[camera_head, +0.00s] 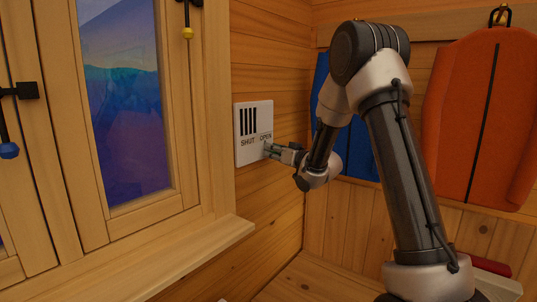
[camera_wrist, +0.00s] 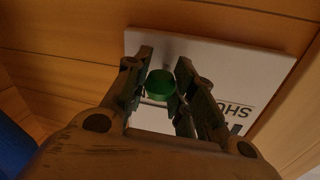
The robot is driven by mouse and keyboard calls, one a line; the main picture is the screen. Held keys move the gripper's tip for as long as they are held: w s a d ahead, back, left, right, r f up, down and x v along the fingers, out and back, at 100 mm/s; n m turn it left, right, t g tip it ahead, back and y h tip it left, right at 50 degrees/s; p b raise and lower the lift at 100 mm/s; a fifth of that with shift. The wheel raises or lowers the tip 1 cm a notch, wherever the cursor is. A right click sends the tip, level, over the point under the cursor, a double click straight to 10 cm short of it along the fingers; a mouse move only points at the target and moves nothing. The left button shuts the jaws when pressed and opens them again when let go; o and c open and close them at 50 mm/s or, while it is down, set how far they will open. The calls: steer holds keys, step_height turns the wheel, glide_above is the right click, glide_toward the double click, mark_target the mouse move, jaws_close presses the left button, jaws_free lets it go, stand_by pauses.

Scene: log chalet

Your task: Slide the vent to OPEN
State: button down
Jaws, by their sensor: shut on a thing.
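The vent is a white plate (camera_head: 253,123) on the log wall right of the window. Its dark slots (camera_head: 248,122) show above the word SHUT, and the word OPEN is to their right. My gripper (camera_head: 267,150) is at the plate's lower right, just below OPEN. In the wrist view, my gripper (camera_wrist: 163,63) is shut on a round green knob (camera_wrist: 161,85), with a finger on each side. The white plate (camera_wrist: 222,62) fills the space behind it, partly covered by the fingers. In the head view the gripper largely hides the knob.
A window frame (camera_head: 208,110) with a jutting sill (camera_head: 165,260) stands to the left. Yellow-tipped (camera_head: 187,32) and blue-tipped (camera_head: 8,150) handles hang on it. Blue (camera_head: 357,150) and orange (camera_head: 487,110) padded items hang on the right wall, behind and beside my arm.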

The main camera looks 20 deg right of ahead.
steer(key=c, duration=1.1)
jaws_free()
steer(key=shift+c, duration=0.2)
steer(key=shift+s, duration=0.1)
steer(key=v, duration=1.1)
steer(key=shift+s+d, duration=0.2)
steer(key=shift+s, duration=0.1)
